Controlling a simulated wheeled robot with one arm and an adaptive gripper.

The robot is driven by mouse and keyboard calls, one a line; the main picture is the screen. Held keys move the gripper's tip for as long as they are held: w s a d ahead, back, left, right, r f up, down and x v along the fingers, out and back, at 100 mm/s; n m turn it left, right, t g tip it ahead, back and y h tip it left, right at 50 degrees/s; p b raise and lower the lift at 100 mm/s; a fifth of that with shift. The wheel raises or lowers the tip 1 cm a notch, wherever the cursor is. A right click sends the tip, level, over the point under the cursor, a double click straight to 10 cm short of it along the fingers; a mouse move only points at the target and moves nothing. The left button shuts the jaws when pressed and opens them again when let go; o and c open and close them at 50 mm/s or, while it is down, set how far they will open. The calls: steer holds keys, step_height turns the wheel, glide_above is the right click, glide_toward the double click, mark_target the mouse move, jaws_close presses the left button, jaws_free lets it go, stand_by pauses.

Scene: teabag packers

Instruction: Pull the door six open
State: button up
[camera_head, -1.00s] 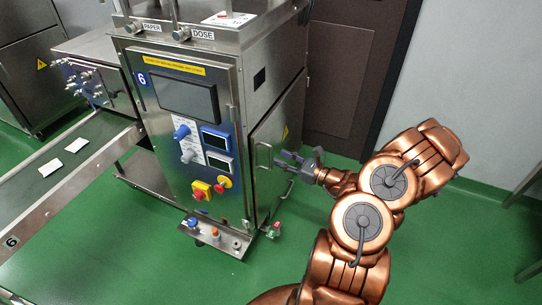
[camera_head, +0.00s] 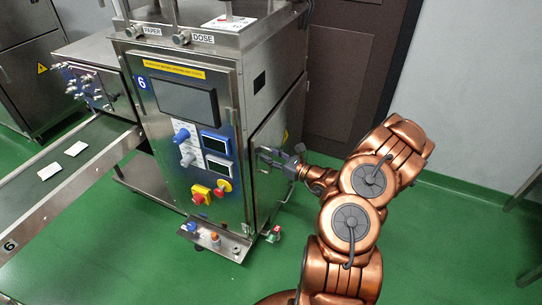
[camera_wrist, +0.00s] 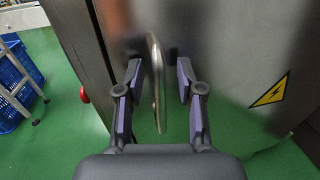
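Door six (camera_head: 284,138) is the steel side door of the machine marked 6 (camera_head: 142,82), and it looks closed in the head view. In the wrist view the door (camera_wrist: 240,50) fills the upper right, with a yellow warning triangle (camera_wrist: 270,92). Its upright metal handle (camera_wrist: 156,80) stands between the two fingers of my gripper (camera_wrist: 158,88). The fingers are open, one on each side of the handle, with gaps visible on both sides. In the head view my gripper (camera_head: 268,155) is at the door's near edge and hides the handle.
The front panel has a screen (camera_head: 188,100), knobs and a red-yellow emergency button (camera_head: 200,194). A small shelf (camera_head: 232,246) juts out below. A conveyor (camera_head: 70,170) with white packets runs at left. Green floor (camera_head: 420,240) is free on the right.

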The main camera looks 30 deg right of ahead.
steer(key=shift+c, duration=0.2)
jaws_close()
stand_by(0.6)
